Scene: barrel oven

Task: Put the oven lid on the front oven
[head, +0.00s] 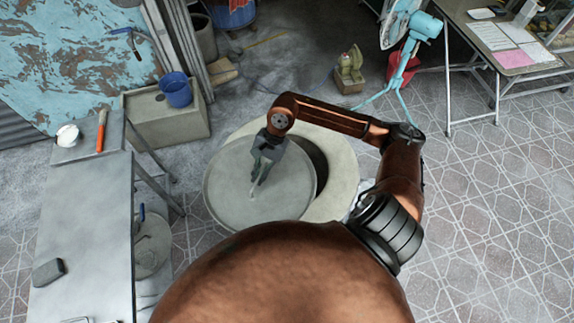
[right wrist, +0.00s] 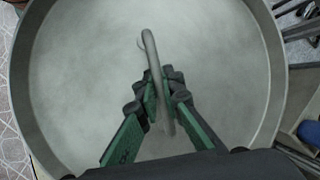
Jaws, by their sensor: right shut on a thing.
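The round grey oven lid (head: 235,195) is at the front oven, over the left part of its top in the head view. The front oven (head: 343,180) is a pale round barrel with a wide rim. A dark crescent of its opening shows to the right of the lid. My right gripper (head: 258,180) is shut on the lid's handle, a thin bent bar. In the right wrist view the gripper (right wrist: 160,100) has its green fingers on either side of the handle (right wrist: 150,55), and the lid (right wrist: 90,70) fills most of the picture. Whether the lid touches the rim cannot be told. My left gripper is not in view.
A grey metal table (head: 85,220) stands at the left, with a brush (head: 101,130) and a dark block (head: 48,272) on it. A blue bucket (head: 176,90) sits on a concrete block behind. A turquoise fan (head: 410,40) stands behind the oven at right. Tiled floor at right is clear.

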